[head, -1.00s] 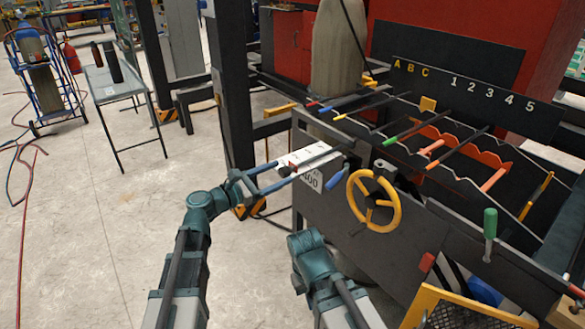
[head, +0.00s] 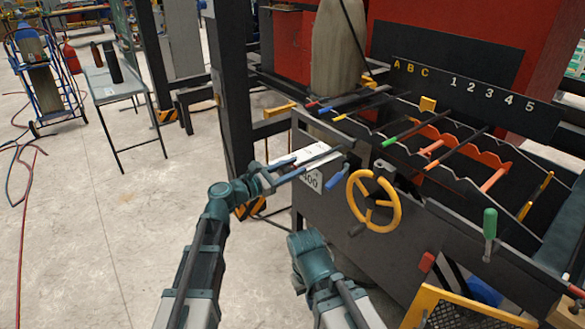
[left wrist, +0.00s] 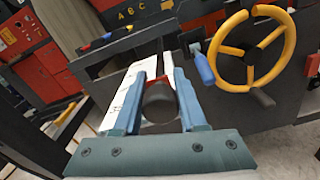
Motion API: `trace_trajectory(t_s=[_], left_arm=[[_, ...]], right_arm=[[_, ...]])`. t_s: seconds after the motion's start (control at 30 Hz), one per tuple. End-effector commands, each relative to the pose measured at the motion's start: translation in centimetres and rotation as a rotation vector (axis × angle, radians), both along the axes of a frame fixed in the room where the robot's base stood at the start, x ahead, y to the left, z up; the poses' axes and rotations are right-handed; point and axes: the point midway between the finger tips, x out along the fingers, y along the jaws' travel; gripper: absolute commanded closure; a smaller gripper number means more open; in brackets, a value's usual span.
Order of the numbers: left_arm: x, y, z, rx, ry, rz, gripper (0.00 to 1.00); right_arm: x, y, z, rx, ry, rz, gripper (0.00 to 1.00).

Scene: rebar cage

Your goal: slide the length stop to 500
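A white scale plate (head: 313,153) lies along the top left edge of the dark machine, with a dark bar (head: 322,156) beside it. A white number card (head: 313,179) below ends in "00"; its first digit is hard to read. My left gripper (head: 284,171) reaches over the bar's near end. In the left wrist view, a dark round end (left wrist: 160,104) sits between the two blue fingers of this gripper (left wrist: 156,78), with a little red behind it. The fingers stand apart; whether they touch it is unclear. I cannot pick out the stop's pointer. My right gripper is not in view.
A blue handle (head: 336,177) sticks out just right of the card, close to my left gripper. A yellow handwheel (head: 391,216) and a green-handled lever (head: 490,226) are farther right. A dark post (head: 230,90) stands to the left.

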Motion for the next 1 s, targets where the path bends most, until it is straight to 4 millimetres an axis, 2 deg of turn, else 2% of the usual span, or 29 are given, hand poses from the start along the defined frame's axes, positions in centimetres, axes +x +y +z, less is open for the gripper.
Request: trace_trajectory(t_s=[0.03,0.17,1.0], left_arm=[[-0.01,0.01,0.00,0.000,0.000,0.000,0.76],[-0.02,0.01,0.00,0.000,0.000,0.000,0.99],[-0.03,0.00,-0.01,0.000,0.000,-0.001,1.00]], right_arm=[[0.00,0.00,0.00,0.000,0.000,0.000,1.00],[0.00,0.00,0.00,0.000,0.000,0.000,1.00],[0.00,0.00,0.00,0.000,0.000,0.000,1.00]])
